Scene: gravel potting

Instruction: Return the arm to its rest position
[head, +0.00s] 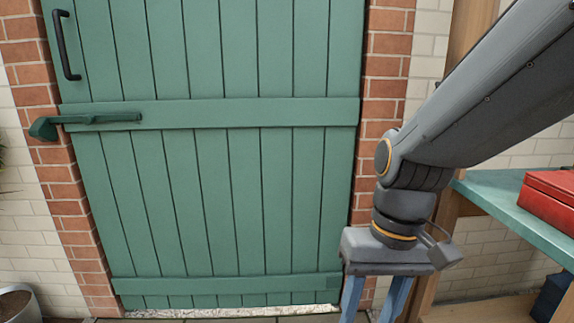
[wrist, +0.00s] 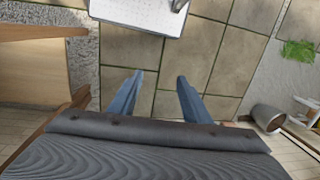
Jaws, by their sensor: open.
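My gripper (head: 375,300) hangs at the lower right of the head view, below my grey arm, with its blue fingers pointing down. The lower ends of the fingers are cut off by the frame. In the wrist view my gripper (wrist: 155,92) shows two blue fingers held apart over the paved floor, with nothing between them.
A green plank door (head: 215,180) with a black handle (head: 66,45) and a green latch (head: 90,120) stands shut ahead. A teal shelf (head: 500,200) bearing a red box (head: 550,195) is close at right. A pot (head: 18,303) stands lower left. Paved floor (wrist: 145,60) lies below.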

